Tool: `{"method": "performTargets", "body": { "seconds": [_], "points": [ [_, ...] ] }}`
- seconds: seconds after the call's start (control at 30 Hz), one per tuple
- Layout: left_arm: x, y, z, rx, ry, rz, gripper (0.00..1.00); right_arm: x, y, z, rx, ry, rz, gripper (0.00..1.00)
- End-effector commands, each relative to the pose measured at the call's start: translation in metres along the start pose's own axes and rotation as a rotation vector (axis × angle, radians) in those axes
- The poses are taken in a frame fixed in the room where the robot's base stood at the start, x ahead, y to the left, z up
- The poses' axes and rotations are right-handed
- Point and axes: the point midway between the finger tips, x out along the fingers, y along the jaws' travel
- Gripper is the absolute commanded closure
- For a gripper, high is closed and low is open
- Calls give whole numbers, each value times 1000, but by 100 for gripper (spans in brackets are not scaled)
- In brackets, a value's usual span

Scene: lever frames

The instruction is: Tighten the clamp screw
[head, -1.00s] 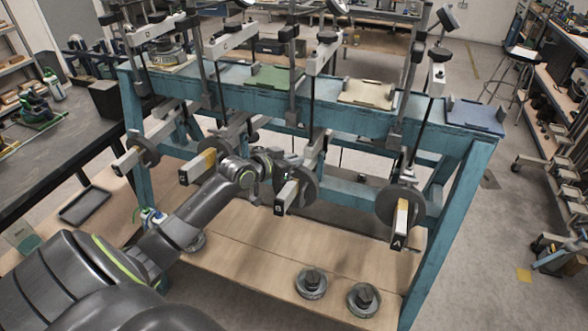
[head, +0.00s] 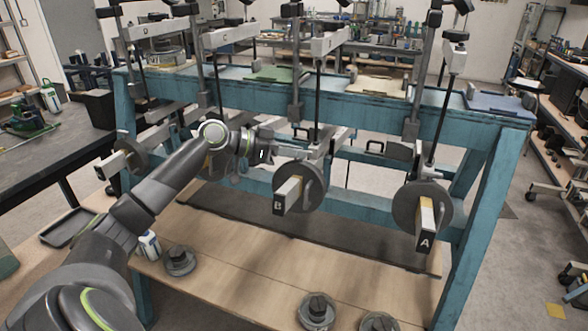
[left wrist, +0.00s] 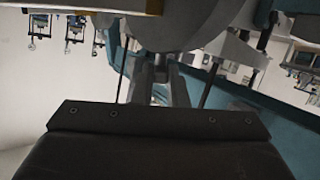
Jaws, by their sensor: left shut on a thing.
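My left gripper (head: 298,152) reaches in from the left to lever B, behind its round weight (head: 310,188) and the end block marked B (head: 287,195). It is shut on a small part at the lever, which looks like the clamp screw; the gripper hides the part, so its shape cannot be told. In the left wrist view the fingers (left wrist: 160,75) point up beneath a large grey disc (left wrist: 165,22), and the grasped part is hard to make out. My right gripper is not in view.
The teal frame (head: 488,185) also carries lever A with its weight (head: 410,205) to the right and other levers to the left, close to my arm. Loose weights (head: 317,310) lie on the wooden shelf (head: 240,275). A dark bench (head: 30,165) stands at left.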

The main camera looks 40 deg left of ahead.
Motion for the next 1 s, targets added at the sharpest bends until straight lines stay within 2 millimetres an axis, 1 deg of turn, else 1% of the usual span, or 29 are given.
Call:
{"method": "performTargets", "body": {
  "seconds": [0.03,0.2,0.4,0.53,0.8,1.0],
  "points": [
    [2,-3,6,5,0,25,100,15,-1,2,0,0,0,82],
    [2,-5,6,24,2,132,100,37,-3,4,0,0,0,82],
    [3,-8,3,51,6,282,100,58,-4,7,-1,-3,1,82],
    [3,-9,2,68,6,377,100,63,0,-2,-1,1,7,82],
    [4,-11,0,96,5,527,100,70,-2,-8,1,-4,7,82],
    [5,-12,0,110,2,599,100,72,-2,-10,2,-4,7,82]
  ]
}}
